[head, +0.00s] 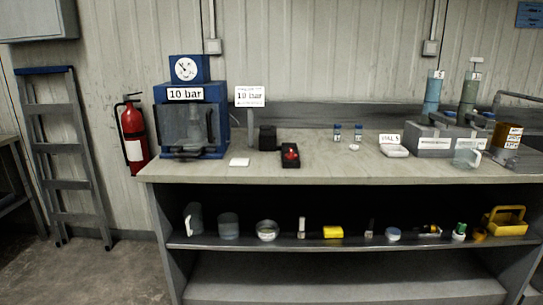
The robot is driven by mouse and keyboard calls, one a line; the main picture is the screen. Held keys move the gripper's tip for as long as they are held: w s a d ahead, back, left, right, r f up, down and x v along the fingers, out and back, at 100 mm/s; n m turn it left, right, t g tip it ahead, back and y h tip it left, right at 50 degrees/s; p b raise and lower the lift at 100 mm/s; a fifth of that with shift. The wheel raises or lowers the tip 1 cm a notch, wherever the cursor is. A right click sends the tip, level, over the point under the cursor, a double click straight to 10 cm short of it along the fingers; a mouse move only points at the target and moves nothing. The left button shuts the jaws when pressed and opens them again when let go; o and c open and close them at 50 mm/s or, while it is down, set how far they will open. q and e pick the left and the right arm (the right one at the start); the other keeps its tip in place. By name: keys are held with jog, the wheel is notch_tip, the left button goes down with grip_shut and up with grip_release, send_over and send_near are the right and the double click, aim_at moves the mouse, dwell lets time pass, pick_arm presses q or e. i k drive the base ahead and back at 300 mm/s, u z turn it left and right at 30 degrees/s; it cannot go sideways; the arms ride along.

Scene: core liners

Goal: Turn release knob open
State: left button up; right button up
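A red knob (290,152) sits on a small black box (290,163) on the bench top, right of the blue machine. It is the only knob-like part I can make out; its turn position and any marking are too small to tell. The blue machine (220,130) has a clear-fronted chamber, a "10 bar" label and a round gauge (186,69) on top. Neither of my grippers is in view.
The bench top (340,170) is mostly clear in front. Two small vials, a white tray (394,150) and two upright cylinders are further right. A shelf below holds several items.

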aim_at(290, 155)
jog(key=u, duration=0.05)
jog(key=i, duration=0.1)
jog(key=z, duration=5.3)
jog(key=i, duration=0.25)
jog(key=u, duration=3.9)
jog(key=i, duration=1.3)
jog(key=u, duration=0.6)
